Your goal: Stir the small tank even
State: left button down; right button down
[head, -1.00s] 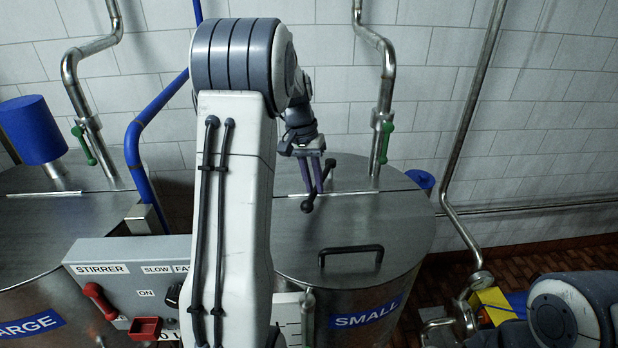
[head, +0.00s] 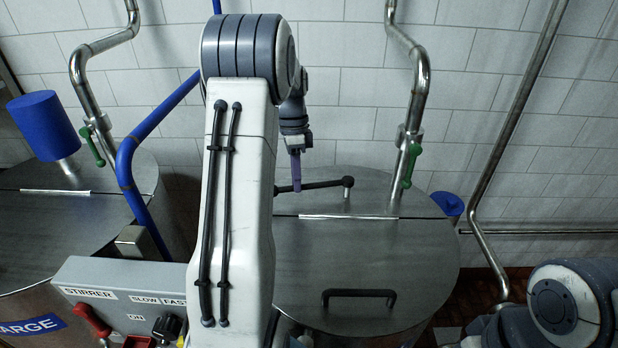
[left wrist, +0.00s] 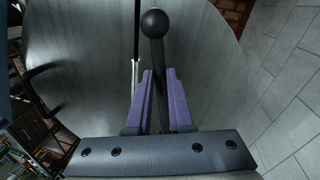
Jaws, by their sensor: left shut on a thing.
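The small tank's round steel lid (head: 400,250) fills the middle right of the head view, with a black loop handle (head: 358,294) near its front. A black stirring crank (head: 325,184) stands on a short post at the lid's back and points left. My left gripper (head: 296,172), with purple fingers, is shut on the crank. The left wrist view shows the fingers (left wrist: 159,105) on either side of a dark rod that ends in a black ball (left wrist: 154,23). My right gripper is out of view.
The stirrer box (head: 110,285) with a red lever (head: 88,320) stands at front left. The large tank (head: 50,215) with a blue cylinder (head: 42,125) is further left. A steel pipe with a green valve handle (head: 412,160) rises behind the small tank, and another runs to its right.

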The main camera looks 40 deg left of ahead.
pick_arm(q)
jog(key=shift+w+a+r+m+p, duration=0.15)
jog(key=shift+w+a+m+p, duration=0.45)
jog(key=shift+w+m, duration=0.3)
jog(key=shift+w+a+m, duration=0.3)
jog(key=shift+w+m, duration=0.1)
jog(key=shift+a, duration=0.1)
jog(key=c, duration=0.8)
grip_release()
jog(key=shift+w+r, duration=0.1)
jog(key=shift+r, duration=0.05)
jog(key=shift+w+a+r+b, duration=0.15)
jog(key=shift+w+r+b, duration=0.15)
jog(key=shift+r, duration=1.35)
jog(key=shift+w+a+r+b, duration=0.2)
jog(key=shift+w+r+b, duration=0.1)
jog(key=shift+r, duration=1.3)
jog(key=shift+w+a+r+b, duration=0.2)
jog(key=shift+r+b, duration=0.1)
jog(key=shift+r, duration=1.35)
